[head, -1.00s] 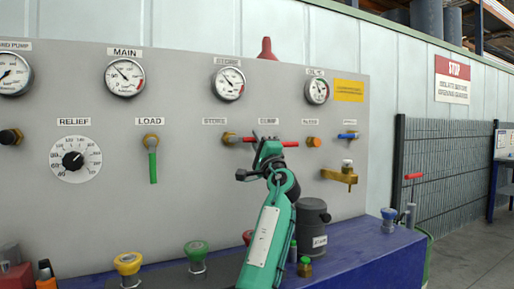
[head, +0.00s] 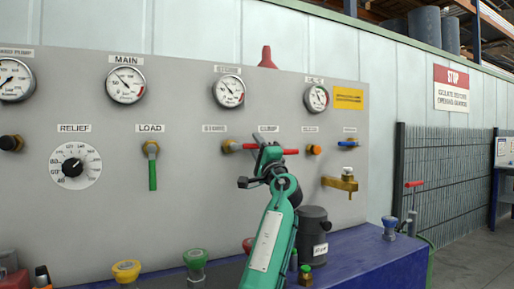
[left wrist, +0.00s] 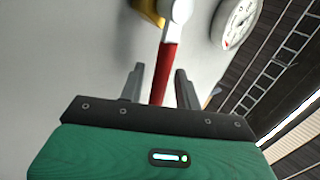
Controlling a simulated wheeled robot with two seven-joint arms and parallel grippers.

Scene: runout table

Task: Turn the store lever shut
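The store lever (head: 243,146) is red and points right from its brass valve on the grey panel, under the STORE label (head: 213,128). My left gripper (head: 266,152) is at the panel, over the lever's outer part. In the left wrist view the red lever (left wrist: 165,75) runs between the two fingers (left wrist: 160,88), with a gap on each side, so the gripper is open around it. In the head view another red piece (head: 290,151) shows right of the gripper; I cannot tell whether it belongs to the lever behind. My right gripper is not in view.
A green load lever (head: 152,172) hangs down at left. A brass tap (head: 342,184) and a blue handle (head: 347,144) are at right. Yellow (head: 126,271) and green (head: 195,257) knobs and a dark canister (head: 313,235) stand on the blue bench (head: 370,255) below.

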